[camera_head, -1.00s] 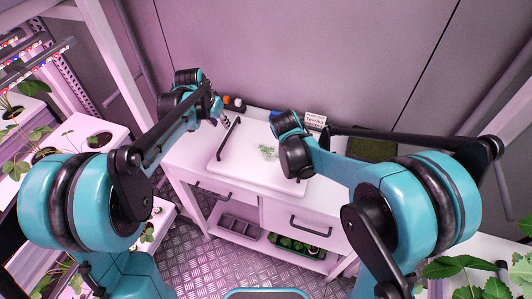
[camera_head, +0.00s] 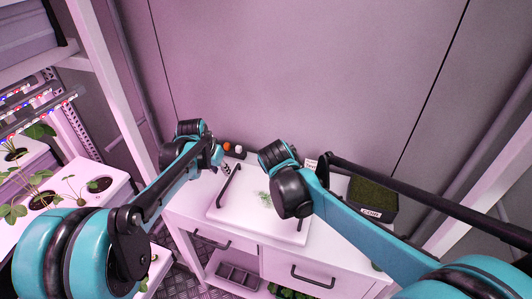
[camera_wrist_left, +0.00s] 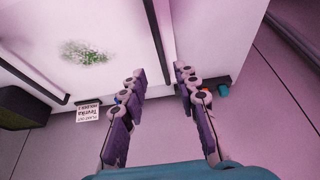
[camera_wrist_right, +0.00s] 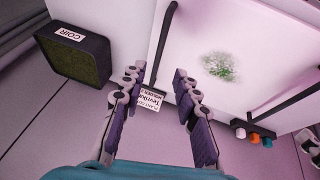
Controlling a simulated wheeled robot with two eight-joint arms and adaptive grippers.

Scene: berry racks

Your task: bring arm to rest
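My left gripper (camera_head: 218,158) is over the left back part of the white cabinet in the head view. In the left wrist view its two fingers (camera_wrist_left: 160,80) stand apart with nothing between them. My right arm reaches in over the cabinet, and its wrist hides the gripper in the head view. In the right wrist view the right gripper's fingers (camera_wrist_right: 159,76) are apart and empty, with a small label card (camera_wrist_right: 151,97) beyond them. Both grippers are above the cabinet top, apart from the tray.
A white tray (camera_head: 236,209) with black handles and a small green plant patch (camera_head: 265,199) lies on the cabinet (camera_head: 285,262). A dark coir box (camera_head: 374,200) stands at right. Orange and white caps (camera_head: 232,148) are at the back. Plant racks (camera_head: 75,178) stand at left.

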